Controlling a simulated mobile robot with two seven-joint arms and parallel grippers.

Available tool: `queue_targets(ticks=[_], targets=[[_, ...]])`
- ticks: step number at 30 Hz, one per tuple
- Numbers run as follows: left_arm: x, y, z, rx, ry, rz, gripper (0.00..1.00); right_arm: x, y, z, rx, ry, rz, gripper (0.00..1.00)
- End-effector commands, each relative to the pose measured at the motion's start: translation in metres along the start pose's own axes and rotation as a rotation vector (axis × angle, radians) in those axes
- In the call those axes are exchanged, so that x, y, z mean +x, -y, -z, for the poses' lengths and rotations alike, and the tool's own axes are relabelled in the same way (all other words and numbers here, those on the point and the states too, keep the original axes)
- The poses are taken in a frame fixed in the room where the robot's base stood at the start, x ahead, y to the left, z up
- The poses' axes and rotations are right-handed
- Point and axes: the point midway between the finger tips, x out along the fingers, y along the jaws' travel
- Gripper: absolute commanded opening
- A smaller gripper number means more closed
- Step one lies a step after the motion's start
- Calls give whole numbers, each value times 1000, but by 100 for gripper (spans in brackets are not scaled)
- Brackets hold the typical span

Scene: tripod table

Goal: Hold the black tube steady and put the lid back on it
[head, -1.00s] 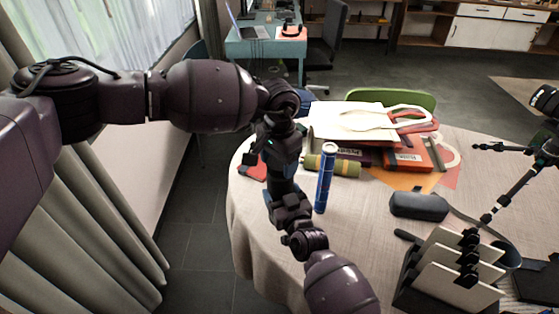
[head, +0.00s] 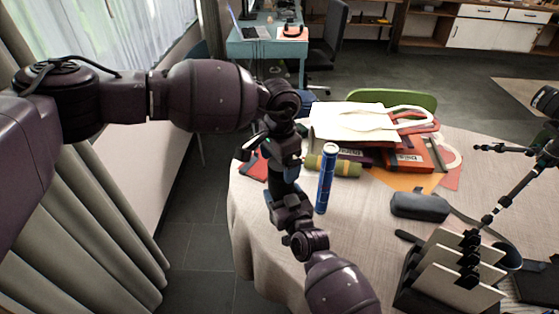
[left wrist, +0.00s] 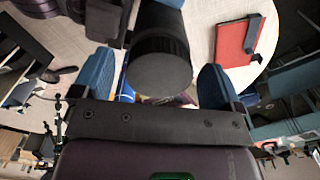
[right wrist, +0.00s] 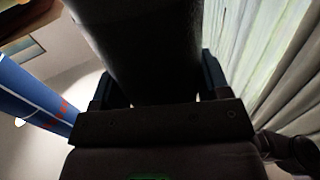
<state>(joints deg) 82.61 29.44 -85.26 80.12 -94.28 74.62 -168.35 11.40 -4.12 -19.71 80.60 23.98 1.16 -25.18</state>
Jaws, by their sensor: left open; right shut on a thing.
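The black tube (head: 285,178) stands roughly upright above the table in the head view, partly hidden by my arms. My right gripper (head: 283,197) is shut on it from below; the right wrist view shows the tube (right wrist: 150,45) between the fingers. In the left wrist view the black lid (left wrist: 160,68), with a ribbed rim, sits on the tube's end, with no clear gap visible. My left gripper (head: 268,154) is open above the tube. Its blue fingertips stand apart on both sides of the lid in the left wrist view.
A blue patterned tube (head: 326,180) stands close to the right of my grippers. Behind it are an olive roll (head: 335,166) and a pile of books and bags. A red notebook (left wrist: 237,42) lies near the table's left edge. A black case (head: 419,206) and file rack are right.

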Motion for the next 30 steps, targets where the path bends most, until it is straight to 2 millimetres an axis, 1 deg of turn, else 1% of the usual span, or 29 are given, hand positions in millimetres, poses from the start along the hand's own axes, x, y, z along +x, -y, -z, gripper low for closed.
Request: queue_targets(ticks=[5, 12, 15, 22, 24, 25, 28, 30], targets=[[-9, 0, 0, 0, -2, 1, 92, 0, 0, -1, 0, 2, 0, 3], [-36, 1, 0, 0, -2, 1, 92, 0, 0, -1, 0, 2, 0, 3], [-44, 0, 0, 0, -1, 1, 92, 0, 0, -1, 0, 2, 0, 3], [-45, 0, 0, -1, 0, 0, 92, 0, 0, -1, 0, 2, 0, 3], [-44, 0, 0, -1, 1, 0, 87, 0, 0, -1, 0, 2, 0, 3], [-44, 0, 0, -1, 1, -1, 87, 0, 0, -1, 0, 2, 0, 3], [-35, -2, -4, -3, 10, -14, 87, 0, 0, -1, 0, 1, 0, 3], [-29, -9, -3, -5, 5, -43, 87, 0, 0, -1, 0, 1, 0, 3]])
